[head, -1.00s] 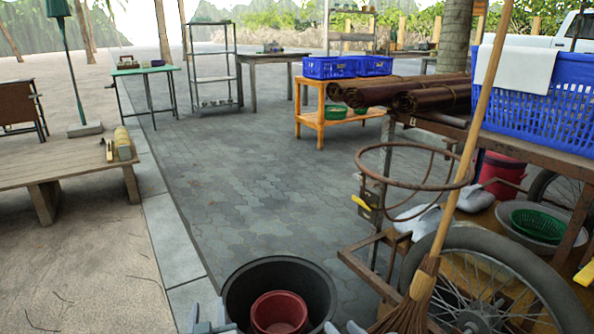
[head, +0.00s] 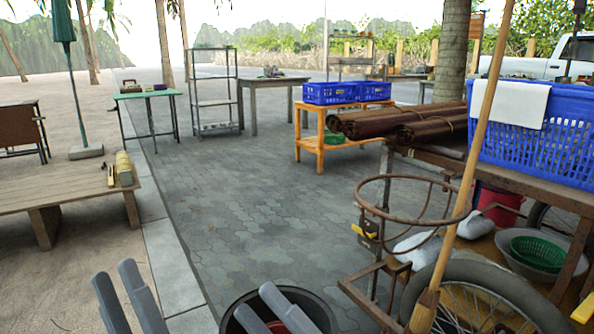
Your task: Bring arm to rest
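My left gripper (head: 114,272) shows at the bottom left as two grey fingers pointing up, apart, with nothing between them. It is in front of the sand and pale kerb. My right gripper (head: 256,299) shows at the bottom middle, also with its two fingers apart and empty. It overlaps the round dark tub (head: 316,299), which looks like the mortar, at the bottom edge. A red bowl (head: 277,327) inside the tub is mostly hidden behind the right fingers. I cannot tell whether the fingers touch the tub. The arms behind both grippers are out of frame.
A cart with a spoked wheel (head: 490,300), a rusty ring (head: 364,210) and a broom (head: 465,190) stands close on the right. A low wooden table (head: 50,190) is at left. The paving (head: 240,200) in the middle is clear.

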